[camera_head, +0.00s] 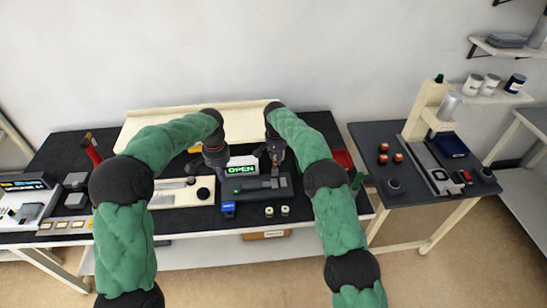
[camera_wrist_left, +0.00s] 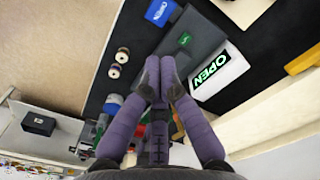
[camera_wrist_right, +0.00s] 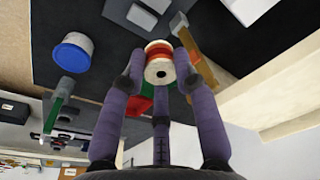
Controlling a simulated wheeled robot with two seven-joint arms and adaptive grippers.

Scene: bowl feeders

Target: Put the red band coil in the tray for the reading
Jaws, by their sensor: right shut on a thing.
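The red band coil (camera_wrist_right: 158,66), with cream ends and a red winding, is held between the fingers of my right gripper (camera_wrist_right: 164,64) in the right wrist view. In the head view my right gripper (camera_head: 276,160) is above the right part of the dark grey instrument (camera_head: 257,190), and the coil is too small to make out. A display (camera_head: 242,169) behind the instrument reads OPEN. My left gripper (camera_wrist_left: 159,76) has its fingertips together with nothing seen between them, beside the instrument's back edge. I cannot tell which part is the tray.
Two pale coils (camera_head: 269,211) (camera_head: 284,210) stand in front of the instrument. A cream fixture (camera_head: 182,194) lies to the left. A red bin (camera_head: 343,160) is at the right. A second table (camera_head: 412,180) holds a press.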

